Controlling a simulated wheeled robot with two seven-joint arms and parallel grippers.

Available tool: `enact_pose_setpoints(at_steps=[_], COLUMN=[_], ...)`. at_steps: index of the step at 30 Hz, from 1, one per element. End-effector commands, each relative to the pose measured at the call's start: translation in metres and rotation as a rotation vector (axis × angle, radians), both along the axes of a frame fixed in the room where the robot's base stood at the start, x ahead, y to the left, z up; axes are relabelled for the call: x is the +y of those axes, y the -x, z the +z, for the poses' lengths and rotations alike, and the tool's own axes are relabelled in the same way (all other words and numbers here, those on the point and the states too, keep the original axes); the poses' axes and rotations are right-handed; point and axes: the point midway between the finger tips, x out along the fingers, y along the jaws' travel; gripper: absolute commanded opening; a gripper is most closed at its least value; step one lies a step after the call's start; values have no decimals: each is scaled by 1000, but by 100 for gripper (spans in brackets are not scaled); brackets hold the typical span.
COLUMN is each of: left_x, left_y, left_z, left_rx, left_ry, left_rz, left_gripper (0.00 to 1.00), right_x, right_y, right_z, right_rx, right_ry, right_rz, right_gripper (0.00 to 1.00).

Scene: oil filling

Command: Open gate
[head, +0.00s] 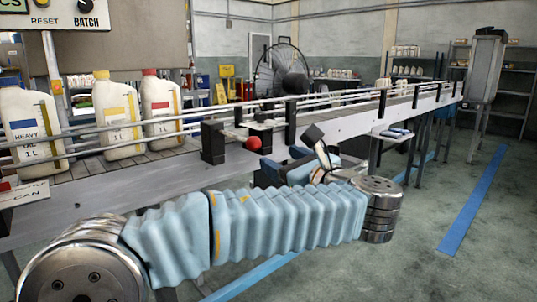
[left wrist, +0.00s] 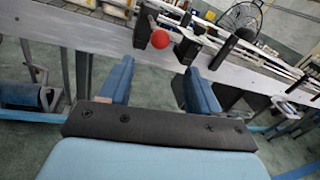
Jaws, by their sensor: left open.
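The gate on the conveyor's near side has a red ball knob (head: 253,142) beside a black block (head: 213,142). The gate's position, open or closed, is hard to tell. In the left wrist view the red knob (left wrist: 160,39) sits beyond and roughly between my left fingertips. My left gripper (head: 283,162) is open and empty, just right of the knob in the head view and apart from it. In the left wrist view its two blue fingers (left wrist: 158,68) point toward the conveyor. My right gripper is out of view.
The conveyor (head: 110,185) with its metal rails (head: 350,98) runs from near left to far right. White oil bottles (head: 118,115) stand on its left part. A black fan (head: 283,72) stands behind. Open floor (head: 440,185) lies at the right.

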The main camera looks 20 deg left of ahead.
Motion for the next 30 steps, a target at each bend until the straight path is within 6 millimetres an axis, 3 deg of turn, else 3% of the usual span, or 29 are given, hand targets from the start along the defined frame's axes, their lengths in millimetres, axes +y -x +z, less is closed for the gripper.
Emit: enact_pose_setpoints(at_steps=[7,23,26,29,30], left_x=[-24,-26,-30,-37,-41], left_y=[16,15,0,-24,-33], left_z=[0,-5,-31,-89,-121], left_rx=[-1,9,57,155,206], left_ry=[-1,4,33,115,167], left_rz=[0,-5,-39,-100,-123], left_gripper=[62,62,62,62,62], right_x=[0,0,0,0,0], right_y=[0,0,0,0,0], right_z=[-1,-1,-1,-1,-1], right_rx=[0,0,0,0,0], right_ry=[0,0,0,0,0], right_rz=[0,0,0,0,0], right_gripper=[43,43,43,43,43])
